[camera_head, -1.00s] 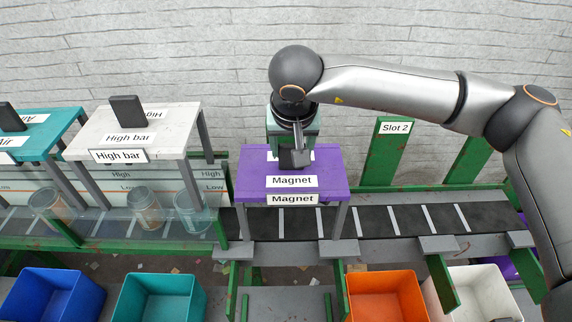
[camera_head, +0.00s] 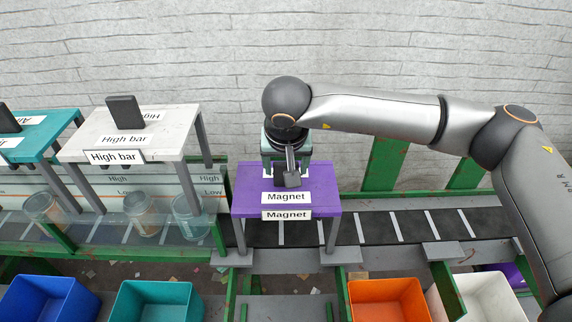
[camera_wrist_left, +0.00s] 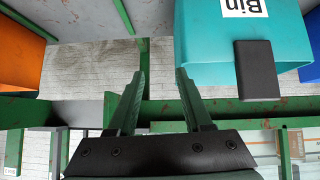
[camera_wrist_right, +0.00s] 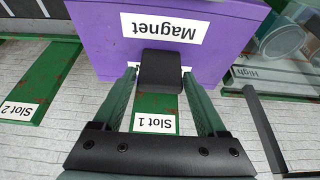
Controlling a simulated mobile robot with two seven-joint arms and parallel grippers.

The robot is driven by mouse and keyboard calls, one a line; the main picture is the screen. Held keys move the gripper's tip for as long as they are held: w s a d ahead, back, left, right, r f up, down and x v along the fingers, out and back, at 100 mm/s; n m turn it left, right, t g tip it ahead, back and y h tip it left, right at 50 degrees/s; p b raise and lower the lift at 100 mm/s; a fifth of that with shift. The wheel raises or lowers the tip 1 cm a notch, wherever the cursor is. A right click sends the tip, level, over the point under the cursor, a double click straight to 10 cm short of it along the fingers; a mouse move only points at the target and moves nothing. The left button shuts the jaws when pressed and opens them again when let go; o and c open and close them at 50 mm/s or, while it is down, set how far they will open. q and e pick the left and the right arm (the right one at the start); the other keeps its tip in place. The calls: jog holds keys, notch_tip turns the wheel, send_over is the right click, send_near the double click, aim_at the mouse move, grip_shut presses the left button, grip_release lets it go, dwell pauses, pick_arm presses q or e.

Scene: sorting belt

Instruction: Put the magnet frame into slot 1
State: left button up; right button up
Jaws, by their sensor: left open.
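The purple magnet frame (camera_head: 240,205) stands across the belt in the middle of the head view, upright, its leg ends at or just above the grey side pads; contact is unclear. My right gripper (camera_head: 289,180) reaches down from behind to its dark top handle. In the right wrist view the fingers lie on either side of the handle (camera_wrist_right: 160,72), closed on it. The Slot 1 sign (camera_wrist_right: 155,123) shows behind the frame in that view. My left gripper (camera_wrist_left: 160,75) is open and empty in the left wrist view; the head view does not show it.
The white High bar frame (camera_head: 180,125) and a teal frame (camera_head: 50,135) stand to the left. Clear cups (camera_head: 188,218) sit on the belt below them. Blue, teal (camera_head: 155,300), orange (camera_head: 390,300) and white bins line the front. The belt right of the magnet frame (camera_head: 430,224) is clear.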

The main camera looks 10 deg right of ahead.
jog(key=shift+o, duration=1.4)
jog(key=shift+r, duration=0.1)
jog(key=shift+r+p, duration=0.25)
jog(key=shift+p, duration=0.05)
jog(key=d+p+v, duration=0.1)
jog(key=p+v, duration=0.3)
jog(key=v, duration=0.7)
jog(key=shift+s+a+r+p, duration=0.25)
jog(key=shift+a+p, duration=0.1)
jog(key=shift+a, duration=0.15)
